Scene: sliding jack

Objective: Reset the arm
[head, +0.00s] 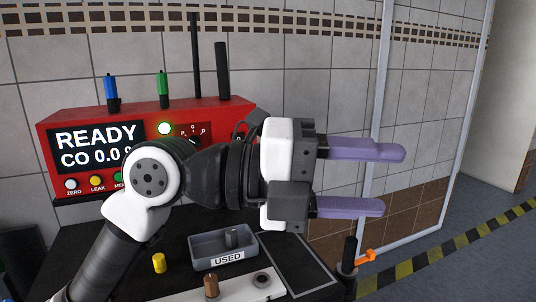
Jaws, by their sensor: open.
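My gripper (354,178) is raised in front of the red machine and above the dark table. Its two purple fingers point to the right and are spread apart, one above the other, with nothing between them. My arm bends up from the lower left and hides part of the machine's front. The gripper touches nothing that I can see.
The red machine (70,180) shows "READY CO 0.0" on its screen. A grey tray marked "USED" (207,262) holds a dark cylinder. A yellow cylinder (159,263), a brown cylinder (211,286) and a black post with an orange lever (365,257) stand near. Free air lies right of my gripper.

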